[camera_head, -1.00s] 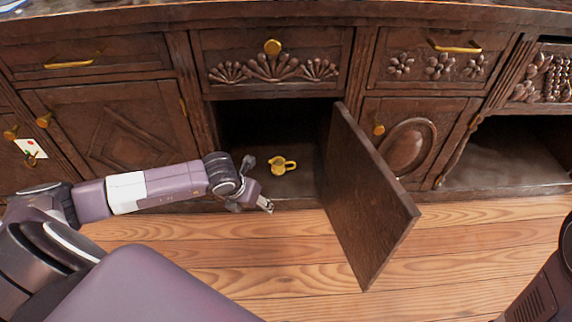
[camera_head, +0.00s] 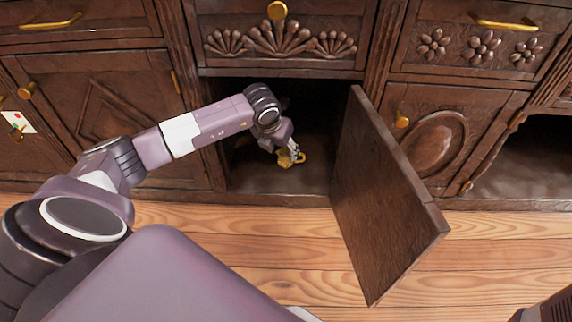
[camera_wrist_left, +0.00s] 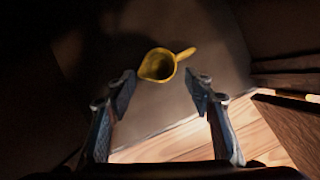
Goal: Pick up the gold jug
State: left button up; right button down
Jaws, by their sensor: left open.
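The gold jug (camera_head: 284,160) stands on the floor of the open cupboard compartment. My left gripper (camera_head: 291,153) is inside the compartment, over the jug, and partly hides it. In the left wrist view, the jug (camera_wrist_left: 157,65) lies just beyond and between the two fingertips, with its handle pointing to the upper right. My left gripper (camera_wrist_left: 165,82) is open there, with a finger on each side and nothing held. I cannot tell whether the left finger touches the jug. My right gripper is not in view.
The open cupboard door (camera_head: 380,195) sticks out to the right of my left arm. The compartment's left side wall (camera_head: 213,165) is close to the arm. The wooden floor (camera_head: 240,245) in front is clear.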

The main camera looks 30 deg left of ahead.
aim_at(286, 153)
pick_arm(q)
jog(key=shift+w, duration=0.45)
jog(key=b+x, duration=0.4)
jog(key=x, duration=0.1)
jog(key=shift+f, duration=0.1)
jog(key=shift+c, duration=0.6)
jog(key=c, duration=0.9)
jog(key=shift+r, duration=0.2)
